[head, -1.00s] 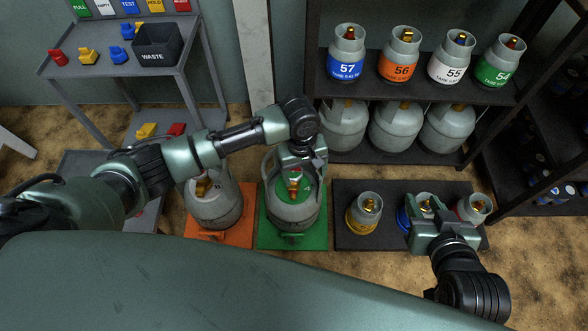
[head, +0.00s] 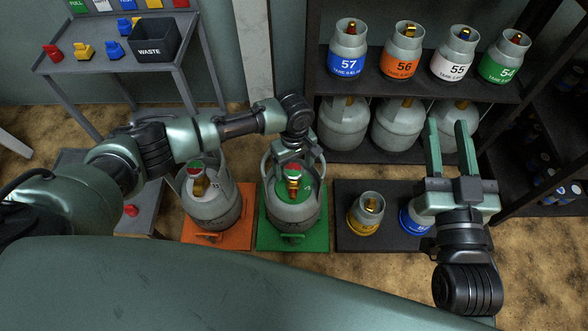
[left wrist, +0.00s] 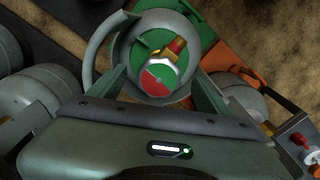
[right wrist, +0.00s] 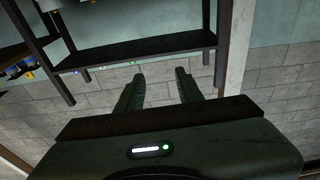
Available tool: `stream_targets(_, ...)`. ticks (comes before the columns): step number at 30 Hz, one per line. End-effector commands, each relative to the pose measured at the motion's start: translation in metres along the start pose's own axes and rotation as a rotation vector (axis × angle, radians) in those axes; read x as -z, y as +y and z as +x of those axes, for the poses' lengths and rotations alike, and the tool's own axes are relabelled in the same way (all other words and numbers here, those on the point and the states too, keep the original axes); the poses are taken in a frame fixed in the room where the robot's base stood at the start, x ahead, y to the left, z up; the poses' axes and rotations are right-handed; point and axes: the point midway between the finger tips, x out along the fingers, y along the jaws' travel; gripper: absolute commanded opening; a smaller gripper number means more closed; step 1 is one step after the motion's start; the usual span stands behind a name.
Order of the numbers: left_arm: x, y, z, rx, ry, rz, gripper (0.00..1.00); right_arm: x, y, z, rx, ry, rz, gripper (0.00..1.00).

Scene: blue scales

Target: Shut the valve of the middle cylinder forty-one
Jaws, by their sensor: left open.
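The middle grey cylinder (head: 290,212) stands upright on a green mat (head: 322,240). I cannot read its number. Its brass valve and red handle (head: 294,188) show from above, below a round red-and-green dial; they also show in the left wrist view, where the dial (left wrist: 158,80) sits between the fingers. My left gripper (head: 293,158) points down over the valve. Its fingers (left wrist: 157,90) are open and apart, either side of the dial. I cannot tell whether they touch it. My right gripper (head: 450,130) is open and empty, raised at the right; its fingers (right wrist: 158,85) also show in the right wrist view.
Another grey cylinder (head: 212,210) stands on an orange mat (head: 245,232) to the left. A dark mat (head: 345,235) with small cylinders lies to the right, partly behind my right arm. A shelf (head: 330,90) of cylinders stands behind. A grey cart (head: 90,65) holds a waste bin.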

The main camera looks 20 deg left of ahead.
Motion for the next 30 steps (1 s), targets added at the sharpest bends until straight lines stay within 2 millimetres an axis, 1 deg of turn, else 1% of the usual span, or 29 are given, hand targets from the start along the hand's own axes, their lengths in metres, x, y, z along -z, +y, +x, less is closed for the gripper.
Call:
stream_targets(1,0.0,0.0,0.005,0.0,0.0,0.0,0.79,0.006,-0.001,0.0,0.002,0.04,0.001,0.36)
stream_targets(3,0.0,0.0,0.009,0.0,0.0,0.001,0.79,0.015,-0.002,0.0,0.005,0.087,0.003,0.36)
stream_targets(7,0.0,0.001,0.013,-0.001,0.0,0.0,0.79,0.026,-0.003,0.0,0.007,0.141,0.004,0.36)
stream_targets(10,0.0,0.0,0.014,-0.001,0.0,0.0,0.79,0.03,-0.004,-0.001,0.008,0.159,0.005,0.36)
stream_targets(17,0.0,0.0,0.014,-0.001,0.0,0.0,0.79,0.03,-0.004,-0.001,0.008,0.161,0.005,0.36)
stream_targets(20,0.0,0.0,0.013,-0.001,0.0,0.001,0.54,0.03,-0.004,-0.001,0.008,0.161,0.005,0.36)
stream_targets(21,0.0,0.0,0.013,-0.001,0.0,0.0,0.43,0.03,-0.004,-0.001,0.008,0.16,0.005,0.36)
stream_targets(24,0.0,0.0,0.013,-0.001,0.0,0.001,0.16,0.03,-0.004,-0.001,0.008,0.16,0.005,0.36)
stream_targets(30,0.0,0.0,0.013,-0.001,0.0,0.003,0.16,0.029,-0.004,0.0,0.008,0.148,0.004,0.36)
